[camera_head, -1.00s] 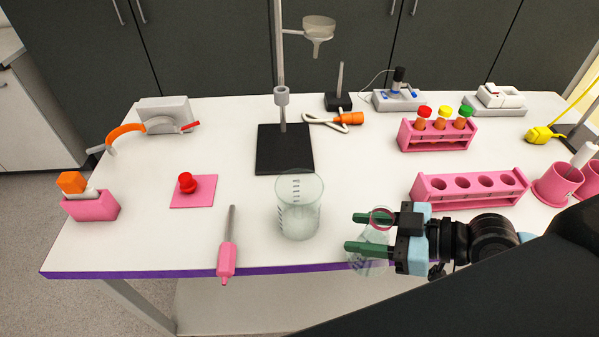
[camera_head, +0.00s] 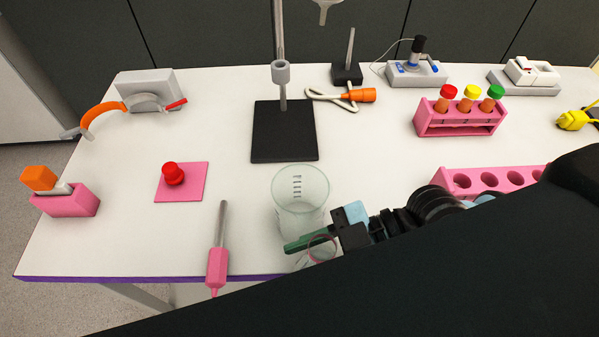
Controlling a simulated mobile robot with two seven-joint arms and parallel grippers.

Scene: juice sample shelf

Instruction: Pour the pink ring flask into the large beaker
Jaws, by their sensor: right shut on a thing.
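The large beaker (camera_head: 300,190) is clear glass with dark marks and stands upright near the table's front edge. My right gripper (camera_head: 308,244), with green fingers, is shut on the pink ring flask (camera_head: 320,249), close in front of the beaker's lower right side in the picture. Only the flask's pink ring and some clear glass show. Its lower part is hidden by my dark arm. I cannot tell whether the flask touches the beaker. My left gripper is not in view.
A pink-handled tool (camera_head: 217,265) lies left of the beaker. A black stand base (camera_head: 284,131) is behind it. A pink rack (camera_head: 480,178) is to the right, and another with capped tubes (camera_head: 460,122) stands farther back. White table (camera_head: 120,235) is clear at front left.

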